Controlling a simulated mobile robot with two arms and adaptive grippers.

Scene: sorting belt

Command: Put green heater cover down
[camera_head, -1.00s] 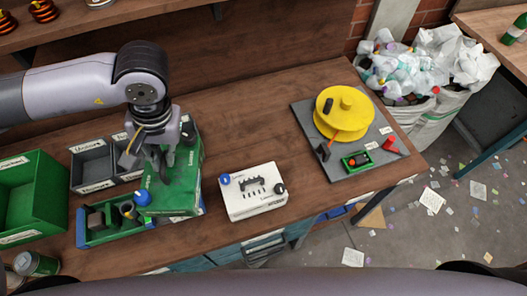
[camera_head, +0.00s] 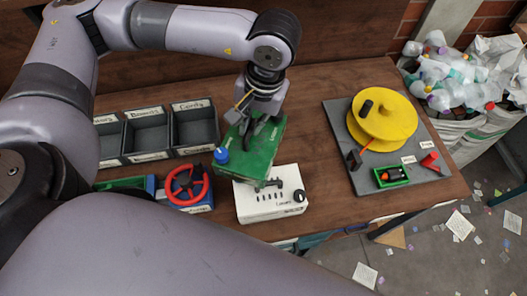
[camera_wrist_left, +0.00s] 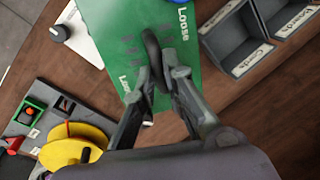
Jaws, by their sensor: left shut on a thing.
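The green heater cover (camera_head: 262,163) is a flat green panel with white lettering and a dark handle. My left gripper (camera_head: 258,128) is shut on that handle; in the left wrist view the gripper (camera_wrist_left: 160,85) closes around it. A blue knob (camera_head: 221,155) shows at the cover's left edge. The cover overlaps the back of a white heater box (camera_head: 268,207), which has a black knob (camera_head: 299,196) at its right. I cannot tell whether the cover touches the box. The box's back part is hidden. My right gripper is not in view.
A red valve wheel (camera_head: 187,183) sits left of the white box. Grey labelled bins (camera_head: 150,157) stand behind it. A grey board (camera_head: 345,135) with a yellow disc (camera_head: 384,118) lies at the right. Bare wood lies between box and board.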

